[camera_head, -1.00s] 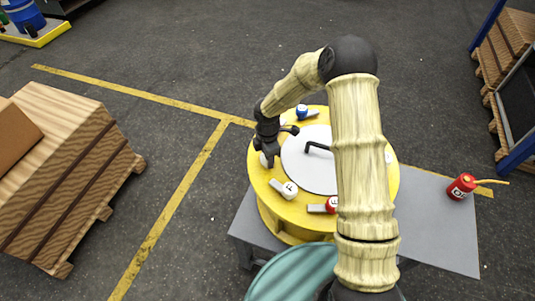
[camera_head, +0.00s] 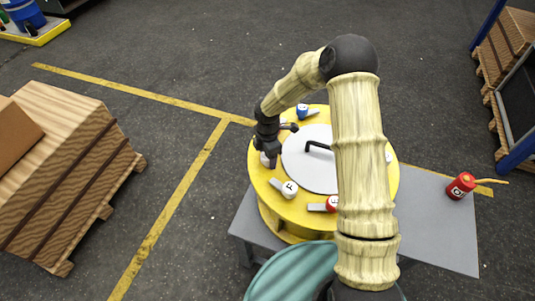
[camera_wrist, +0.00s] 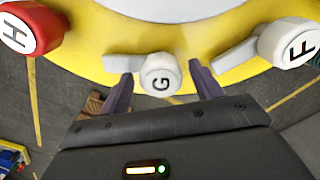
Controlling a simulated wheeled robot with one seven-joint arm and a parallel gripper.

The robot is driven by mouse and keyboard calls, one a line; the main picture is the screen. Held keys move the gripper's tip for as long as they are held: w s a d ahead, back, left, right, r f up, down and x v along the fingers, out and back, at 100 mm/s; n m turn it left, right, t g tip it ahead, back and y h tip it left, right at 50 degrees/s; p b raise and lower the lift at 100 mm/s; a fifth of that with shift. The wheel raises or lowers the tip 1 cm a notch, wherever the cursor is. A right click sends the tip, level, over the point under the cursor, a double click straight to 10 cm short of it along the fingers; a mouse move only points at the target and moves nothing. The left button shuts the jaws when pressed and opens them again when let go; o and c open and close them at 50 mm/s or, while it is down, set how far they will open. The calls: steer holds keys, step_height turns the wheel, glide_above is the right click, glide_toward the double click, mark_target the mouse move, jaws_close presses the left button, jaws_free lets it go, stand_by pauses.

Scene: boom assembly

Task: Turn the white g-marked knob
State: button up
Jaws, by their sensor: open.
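The white knob marked G (camera_wrist: 160,76) sits on the yellow rim of the round drum top in the wrist view, its grey-white pointer tab reaching left. My gripper (camera_wrist: 160,69) is open, with one dark finger on each side of the knob. Gaps show between the fingers and the knob, and I cannot tell whether either touches the tab. In the head view my gripper (camera_head: 270,157) is over the left rim of the yellow drum (camera_head: 262,190), and the knob is mostly hidden there.
A red knob marked H (camera_wrist: 28,28) and a white knob marked F (camera_wrist: 290,42) flank the G knob. A blue knob (camera_head: 302,109) and a black handle (camera_head: 318,146) are on the drum top. A red can (camera_head: 460,186) stands on the grey table (camera_head: 428,235) at right.

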steer(key=shift+r, duration=0.1)
step_height(320, 180, up, 17)
steer(key=b, duration=0.3)
stand_by(0.6)
steer(key=s+d+m+t, duration=0.2)
steer(key=s+d+m, duration=1.4)
steer(key=m, duration=0.7)
steer(key=s, duration=0.2)
steer(key=shift+s+f+t, duration=0.2)
steer(key=shift+s+t, duration=0.1)
